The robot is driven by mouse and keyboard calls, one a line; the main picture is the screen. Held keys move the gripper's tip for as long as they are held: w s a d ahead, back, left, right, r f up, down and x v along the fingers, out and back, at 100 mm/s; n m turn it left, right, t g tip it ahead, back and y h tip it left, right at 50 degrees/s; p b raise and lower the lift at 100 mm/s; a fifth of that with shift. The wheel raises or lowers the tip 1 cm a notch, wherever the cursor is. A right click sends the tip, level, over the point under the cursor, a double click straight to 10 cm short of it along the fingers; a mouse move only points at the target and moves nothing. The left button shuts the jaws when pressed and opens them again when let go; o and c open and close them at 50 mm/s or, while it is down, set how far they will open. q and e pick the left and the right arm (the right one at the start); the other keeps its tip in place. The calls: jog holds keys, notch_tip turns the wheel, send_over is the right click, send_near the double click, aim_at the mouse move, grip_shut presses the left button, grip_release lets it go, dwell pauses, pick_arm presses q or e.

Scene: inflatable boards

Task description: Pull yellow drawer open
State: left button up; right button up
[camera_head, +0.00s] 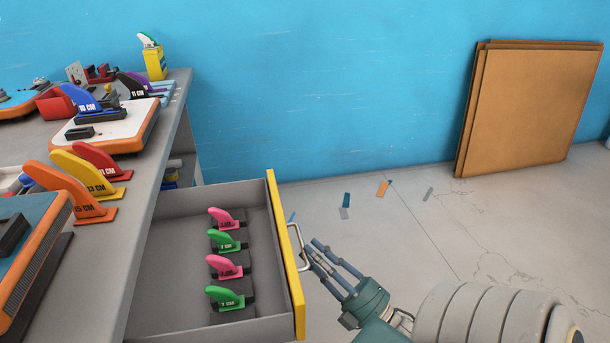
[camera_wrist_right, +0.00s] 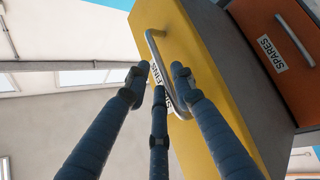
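The yellow-fronted drawer (camera_head: 286,255) stands pulled out from the grey workbench in the head view. Its grey inside holds several pink and green fins. A metal bar handle (camera_head: 297,246) is on its yellow face; the handle also shows in the right wrist view (camera_wrist_right: 156,48). My right gripper (camera_head: 314,249) is at the handle, its fingers pointing at the yellow face. In the right wrist view, its blue fingers (camera_wrist_right: 159,75) are spread apart with the handle bar between and beyond the tips; firm contact is not clear. My left gripper is not in view.
The workbench (camera_head: 152,209) at left carries fins, boards and a yellow box (camera_head: 155,64). Brown panels (camera_head: 530,110) lean on the blue wall. The floor right of the drawer is open, with small scraps. An orange drawer (camera_wrist_right: 291,35) marked SPARES adjoins the yellow one.

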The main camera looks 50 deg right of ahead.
jog(key=v, duration=0.8)
jog(key=shift+s+f, duration=0.15)
jog(key=shift+s, duration=0.05)
